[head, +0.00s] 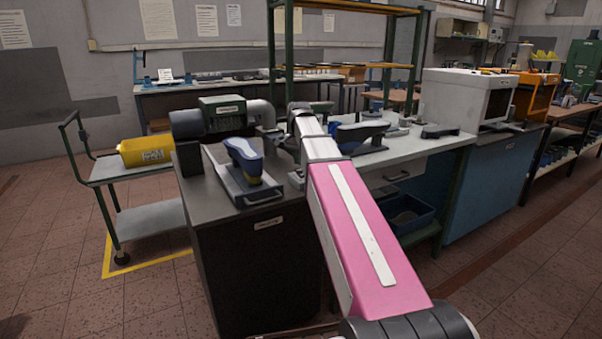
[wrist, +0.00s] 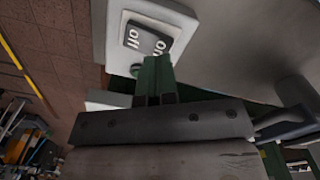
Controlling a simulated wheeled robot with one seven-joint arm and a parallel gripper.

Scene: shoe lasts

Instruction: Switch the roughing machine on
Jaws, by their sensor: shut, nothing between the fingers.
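The roughing machine (head: 222,112) stands at the back of the dark cabinet in the head view, with a green labelled housing and a grey pipe. In the wrist view a pale switch box (wrist: 112,32) carries a dark rocker switch (wrist: 145,38) with white lettering, seen tilted. My gripper (wrist: 156,62) is shut and empty, its green fingertips close below the rocker's edge. I cannot tell whether they touch it or which way the rocker is set. In the head view my arm hides the switch, and my gripper cannot be made out clearly.
A blue shoe last (head: 243,158) stands on a metal plate on the dark cabinet (head: 265,265). Dark lasts lie on the white-topped bench (head: 410,150) to the right. Tiled floor in front is clear.

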